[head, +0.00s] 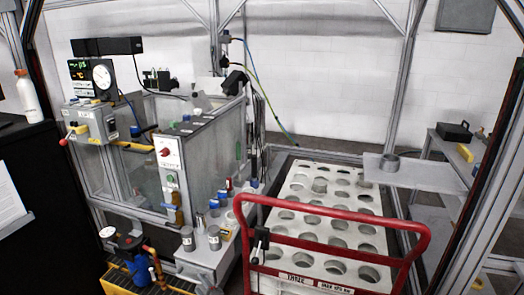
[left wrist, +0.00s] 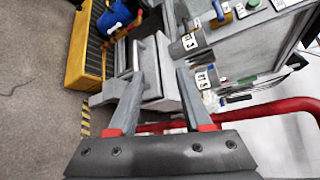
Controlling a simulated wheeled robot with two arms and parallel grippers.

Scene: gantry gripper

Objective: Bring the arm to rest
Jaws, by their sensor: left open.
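My left gripper (left wrist: 160,73) shows clearly in the left wrist view. Its two long grey fingers, with red parts at their bases, stand apart with nothing held between them. Beyond the fingertips is a grey box-like unit (left wrist: 158,90) with a handle; I cannot tell how far the tips are from it. In the head view I cannot pick out the left gripper with certainty. My right gripper is in neither view.
A red tubular handle (head: 335,212) stands before a white rack (head: 312,225) with round holes. A glass-sided bench unit (head: 215,150) is left of it. Blue-and-orange fittings sit over a yellow pallet (left wrist: 82,60). A grey shelf (head: 425,174) juts in at right. Open floor (left wrist: 35,90) lies left.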

